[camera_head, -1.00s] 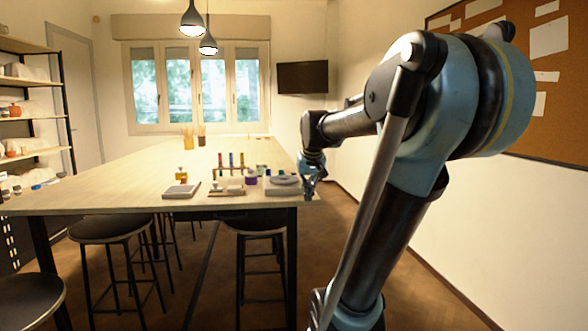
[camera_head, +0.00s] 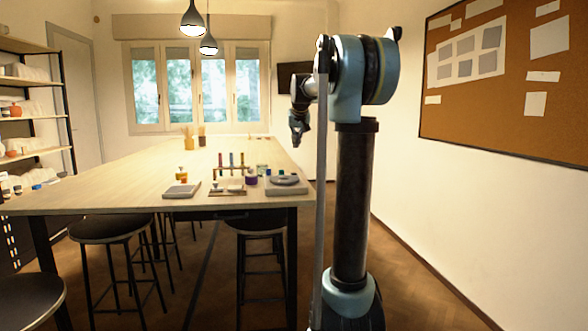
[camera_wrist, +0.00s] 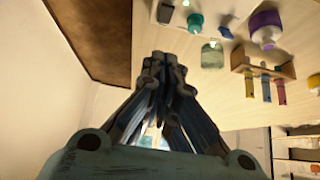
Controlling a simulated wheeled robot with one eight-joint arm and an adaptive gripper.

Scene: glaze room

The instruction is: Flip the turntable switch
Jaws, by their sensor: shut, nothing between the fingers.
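My gripper (camera_head: 297,138) is raised above the table's right side, up and apart from the turntable, and points down. In the wrist view my gripper (camera_wrist: 162,62) has its fingers together with nothing between them.
Left of the turntable stand a purple jar (camera_head: 251,178), a rack of colored vials (camera_head: 230,170) and a grey tile (camera_head: 182,190). The purple jar (camera_wrist: 266,27) also shows in the wrist view. Stools (camera_head: 107,229) stand at the table's near side. A corkboard (camera_head: 500,110) hangs on the right wall.

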